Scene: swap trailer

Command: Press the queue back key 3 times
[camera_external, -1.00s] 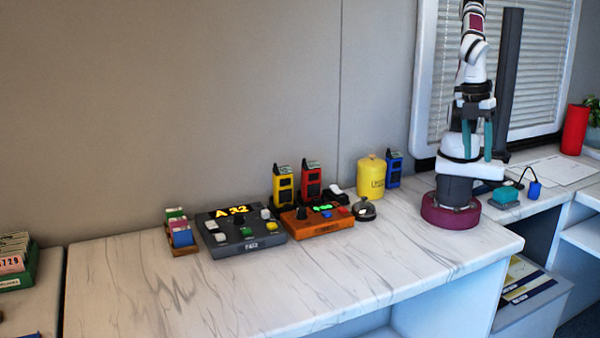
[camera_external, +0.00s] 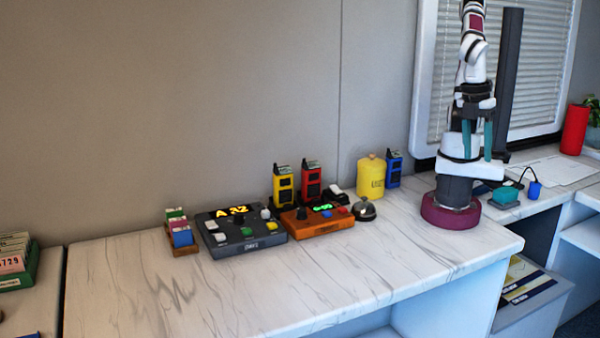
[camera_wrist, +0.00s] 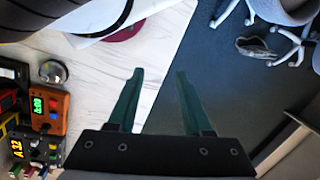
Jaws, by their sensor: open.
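The dark grey queue console (camera_external: 244,246) stands on the marble counter with a lit display (camera_external: 231,211) that seems to read "A 32". The console also shows at the lower left edge of the wrist view (camera_wrist: 22,138). My gripper (camera_external: 479,143) is open and empty, fingers pointing down in front of my arm, well to the right of the console. In the wrist view my gripper (camera_wrist: 158,75) has its two teal fingers spread apart.
An orange console (camera_external: 325,228) with a green display sits right of the grey one, with a bell (camera_external: 364,210) beside it. Yellow, red and blue handheld radios and a yellow canister (camera_external: 371,177) stand behind. A card holder (camera_external: 181,234) is at left. The front counter is clear.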

